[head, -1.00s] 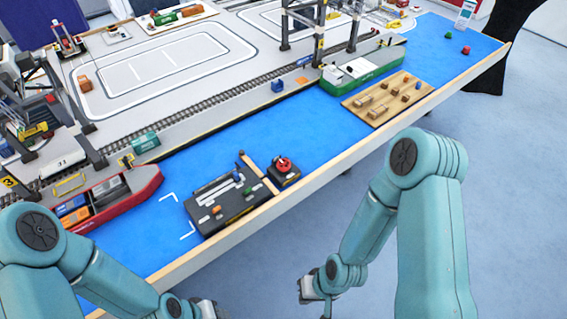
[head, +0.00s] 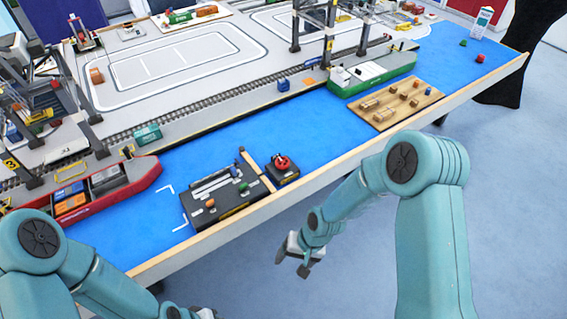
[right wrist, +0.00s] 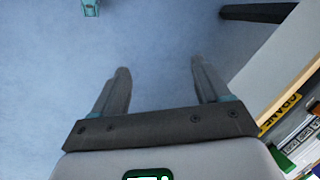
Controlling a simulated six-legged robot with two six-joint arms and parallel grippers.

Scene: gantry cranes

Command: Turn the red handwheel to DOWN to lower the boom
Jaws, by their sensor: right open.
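The red handwheel (head: 282,161) sits on top of a small dark box (head: 284,174) near the front edge of the blue table strip. My right gripper (head: 294,264) is in front of the table and below its edge, apart from the handwheel. In the right wrist view its two fingers (right wrist: 162,85) stand wide apart with only floor between them. The handwheel does not show in that view. My left arm comes in at the lower left, and its gripper (head: 203,314) is mostly cut off by the bottom edge.
A dark control panel (head: 218,216) with small levers lies left of the handwheel box. A wooden board with blocks (head: 428,98) and a green ship (head: 372,75) lie farther right. A red ship (head: 140,182) is at left. A raised wooden rim (head: 330,167) runs along the table's front.

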